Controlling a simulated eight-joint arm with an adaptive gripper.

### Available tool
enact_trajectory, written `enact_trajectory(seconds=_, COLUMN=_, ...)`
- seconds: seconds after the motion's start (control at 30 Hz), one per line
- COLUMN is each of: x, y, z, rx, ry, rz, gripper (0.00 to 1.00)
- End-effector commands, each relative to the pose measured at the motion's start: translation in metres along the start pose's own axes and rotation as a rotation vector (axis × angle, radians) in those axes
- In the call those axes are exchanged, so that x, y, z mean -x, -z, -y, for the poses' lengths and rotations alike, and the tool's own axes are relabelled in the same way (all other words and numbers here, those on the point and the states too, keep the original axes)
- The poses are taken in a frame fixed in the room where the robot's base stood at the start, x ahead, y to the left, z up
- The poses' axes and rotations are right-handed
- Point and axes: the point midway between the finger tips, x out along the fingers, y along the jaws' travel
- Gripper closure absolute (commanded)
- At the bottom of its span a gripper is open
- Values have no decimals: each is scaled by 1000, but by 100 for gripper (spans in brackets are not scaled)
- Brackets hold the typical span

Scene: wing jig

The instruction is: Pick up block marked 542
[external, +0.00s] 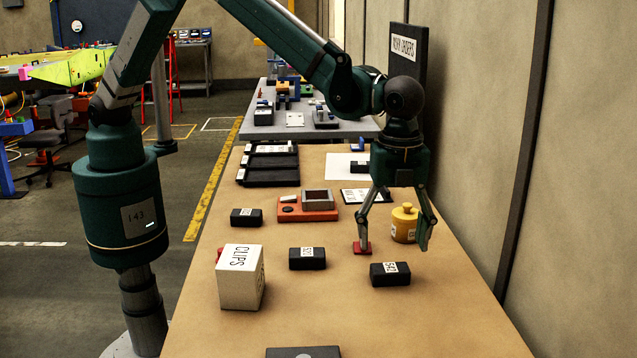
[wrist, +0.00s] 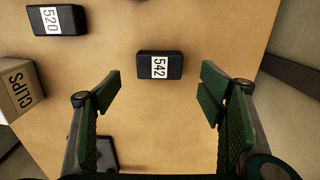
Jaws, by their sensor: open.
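The block marked 542 is a small black block with a white label. It lies on the tan table in the external view (external: 391,280) and near the upper middle of the wrist view (wrist: 144,65). My gripper (external: 393,243) is above the table, a little behind the block in the external view. In the wrist view my gripper (wrist: 160,92) is open and empty, fingers pointing toward the block and spread to either side of it. The block is apart from both fingers and fully visible in the wrist view.
A black block marked 520 (wrist: 58,24) lies left of 542. The white CLIPS box (external: 238,284) stands further left. A wall runs along the right. Bare table surrounds 542.

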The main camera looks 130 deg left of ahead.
Motion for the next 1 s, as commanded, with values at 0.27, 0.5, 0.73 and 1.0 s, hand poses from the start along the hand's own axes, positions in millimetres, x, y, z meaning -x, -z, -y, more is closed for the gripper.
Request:
enact_trajectory(seconds=0.27, x=-9, y=0, z=0, rx=0, ry=0, rz=0, gripper=31)
enact_trajectory(seconds=0.5, x=-25, y=0, z=0, rx=0, ry=0, rz=0, gripper=31)
enact_trajectory(seconds=0.73, x=-26, y=0, z=0, rx=0, ry=0, rz=0, gripper=31)
enact_trajectory(seconds=1.0, x=-35, y=0, z=0, rx=0, ry=0, rz=0, gripper=31)
